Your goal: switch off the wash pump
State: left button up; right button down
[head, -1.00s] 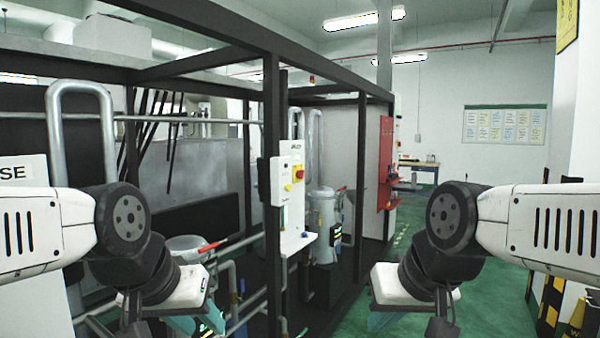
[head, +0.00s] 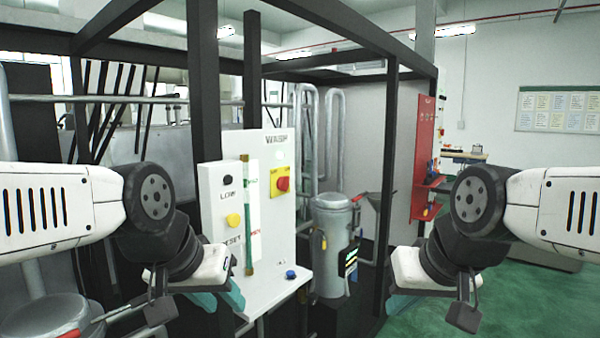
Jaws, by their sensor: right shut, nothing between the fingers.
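The white wash panel (head: 262,152), lettered WASH at its top, stands ahead left of centre. It carries a red rotary switch (head: 282,184) on a yellow plate. A white box (head: 212,212) in front has a black button (head: 227,180), a yellow button (head: 233,220) and the words LOW and RESET. My right gripper (head: 465,312) is low on the right, shut and empty, away from the panel.
A white shelf (head: 262,297) with a blue knob (head: 291,274) juts out below. A grey tank (head: 332,240) stands right of the panel. Green floor (head: 520,300) is free at right.

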aim_at(282, 182)
jog(key=i+l, duration=0.25)
jog(key=i, duration=0.15)
jog(key=i+l, duration=0.25)
jog(key=i, duration=0.2)
jog(key=u, duration=0.05)
